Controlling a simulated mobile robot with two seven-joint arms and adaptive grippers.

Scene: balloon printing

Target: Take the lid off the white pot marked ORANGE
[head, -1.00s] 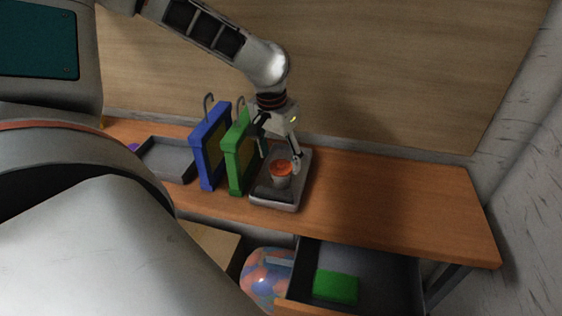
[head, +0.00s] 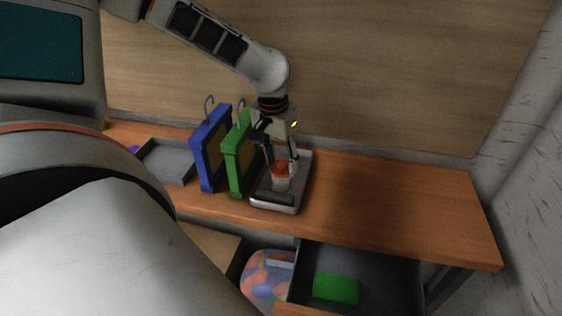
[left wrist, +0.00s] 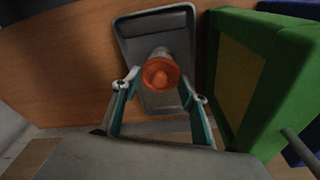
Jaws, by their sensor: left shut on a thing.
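A small white pot (head: 280,185) with an orange lid (head: 279,168) stands in a grey tray (head: 287,207) on the wooden table. Its marking cannot be read. My left gripper (head: 281,164) reaches down from above and is shut on the orange lid, one finger on each side. In the left wrist view the lid (left wrist: 160,74) shows between the fingers (left wrist: 166,88), hiding most of the pot. The lid appears to be seated on the pot. My right gripper is not in view.
A green frame (head: 232,165) and a blue frame (head: 206,160) stand upright just left of the tray. A second grey tray (head: 168,163) lies further left. An open drawer (head: 387,283) holds a green block (head: 336,289). The table's right side is clear.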

